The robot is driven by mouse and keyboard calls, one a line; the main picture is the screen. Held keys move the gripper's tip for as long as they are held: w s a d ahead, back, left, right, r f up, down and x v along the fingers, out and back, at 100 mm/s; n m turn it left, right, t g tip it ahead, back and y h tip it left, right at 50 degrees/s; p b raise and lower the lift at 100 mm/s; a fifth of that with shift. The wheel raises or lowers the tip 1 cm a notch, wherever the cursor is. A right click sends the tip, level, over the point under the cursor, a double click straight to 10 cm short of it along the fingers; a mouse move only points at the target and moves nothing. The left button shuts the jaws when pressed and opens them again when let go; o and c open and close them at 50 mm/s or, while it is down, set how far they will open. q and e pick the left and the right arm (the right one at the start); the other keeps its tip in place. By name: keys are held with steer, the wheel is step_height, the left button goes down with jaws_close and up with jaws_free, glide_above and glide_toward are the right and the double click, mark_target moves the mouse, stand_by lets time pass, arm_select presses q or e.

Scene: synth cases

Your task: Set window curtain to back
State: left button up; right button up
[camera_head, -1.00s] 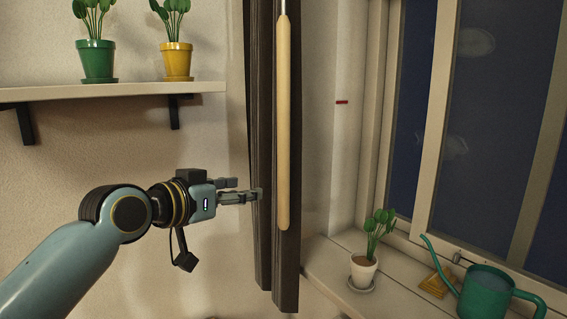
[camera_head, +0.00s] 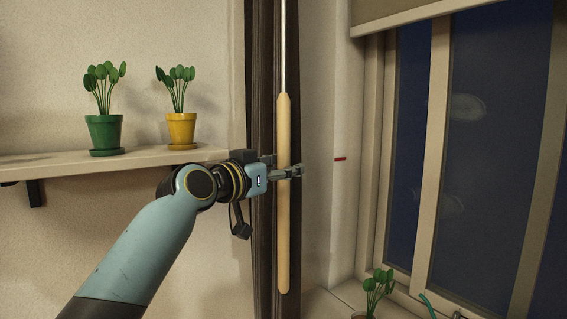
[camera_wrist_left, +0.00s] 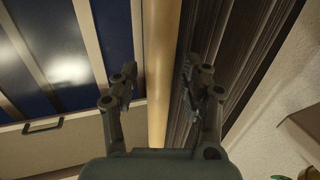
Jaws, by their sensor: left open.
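The dark window curtain (camera_head: 262,80) hangs gathered in a narrow bunch between the shelf wall and the window. A pale wooden wand (camera_head: 284,235) on a thin metal rod hangs in front of it. My left gripper (camera_head: 298,171) is at the wand's middle height, its fingers reaching across it. In the left wrist view the wand (camera_wrist_left: 160,70) runs between the two open fingers of my left gripper (camera_wrist_left: 158,85), with a gap visible on both sides. The curtain (camera_wrist_left: 232,60) is beside the right finger there. My right gripper is not in view.
A red mark (camera_head: 340,159) is on the wall beside the window (camera_head: 480,150). A shelf (camera_head: 100,163) with a green pot (camera_head: 104,132) and a yellow pot (camera_head: 181,130) is behind my left arm. A potted plant (camera_head: 378,285) stands at the lower right. A rolled blind (camera_head: 405,12) is above the window.

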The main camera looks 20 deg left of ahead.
arm_select(q)
steer(key=shift+w+d, duration=0.1)
steer(key=shift+w, duration=0.1)
jaws_close()
steer(key=shift+w+d+f, duration=0.15)
steer(key=shift+w+d, duration=0.05)
stand_by(0.6)
